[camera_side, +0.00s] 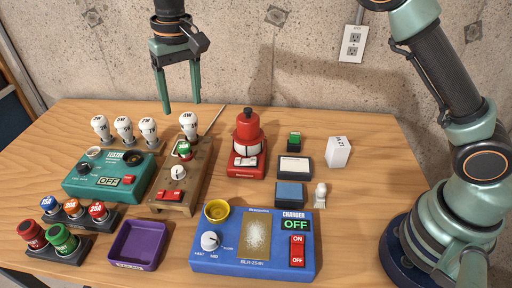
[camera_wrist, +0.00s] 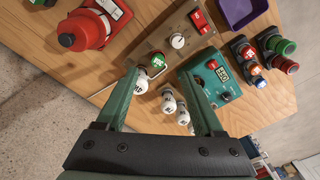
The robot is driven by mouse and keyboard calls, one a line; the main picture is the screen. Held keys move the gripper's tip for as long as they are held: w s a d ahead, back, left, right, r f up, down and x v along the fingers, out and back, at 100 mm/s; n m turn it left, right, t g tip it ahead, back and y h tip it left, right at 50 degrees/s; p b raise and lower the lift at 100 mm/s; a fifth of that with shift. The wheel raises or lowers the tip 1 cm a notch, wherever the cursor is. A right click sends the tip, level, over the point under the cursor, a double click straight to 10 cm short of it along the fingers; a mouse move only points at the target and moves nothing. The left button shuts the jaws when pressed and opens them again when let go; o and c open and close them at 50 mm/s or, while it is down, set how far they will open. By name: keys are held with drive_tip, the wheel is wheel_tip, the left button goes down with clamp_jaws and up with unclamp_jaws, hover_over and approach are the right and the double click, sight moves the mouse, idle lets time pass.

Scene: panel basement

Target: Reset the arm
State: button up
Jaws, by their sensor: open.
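My gripper (camera_side: 180,103) hangs in the air above the back of the table, its two green fingers apart and nothing between them. The wrist view looks down past the open fingers (camera_wrist: 170,92) at white bulbs and the wooden panel. In the side view my arm rises at the right and its wrist enters from the top. The wooden table (camera_side: 365,130) carries all the devices, and the gripper touches none of them.
A wooden panel (camera_side: 161,191) with a white bulb stands below the gripper. Around it are a teal tester (camera_side: 85,187), a red device (camera_side: 247,150), a blue charger (camera_side: 220,264), a purple tray (camera_side: 115,245) and a white box (camera_side: 338,152). The table's back right is clear.

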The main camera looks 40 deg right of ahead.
drive_tip(key=s+d+r+t, duration=0.1)
drive_tip(key=s+d+r, duration=0.3)
drive_tip(key=d, duration=0.3)
drive_tip(key=s+d+r+t, duration=0.1)
drive_tip(key=s+d+r, duration=0.3)
drive_tip(key=d, duration=0.3)
drive_tip(key=s+d+f+t, duration=0.2)
drive_tip(key=s+d+f, duration=0.2)
drive_tip(key=s+d, duration=0.5)
drive_tip(key=s, duration=0.3)
drive_tip(key=shift+s+d+f+t, duration=0.15)
drive_tip(key=shift+d+f+t, duration=0.05)
drive_tip(key=shift+f+t, duration=0.2)
drive_tip(key=shift+r, duration=0.1)
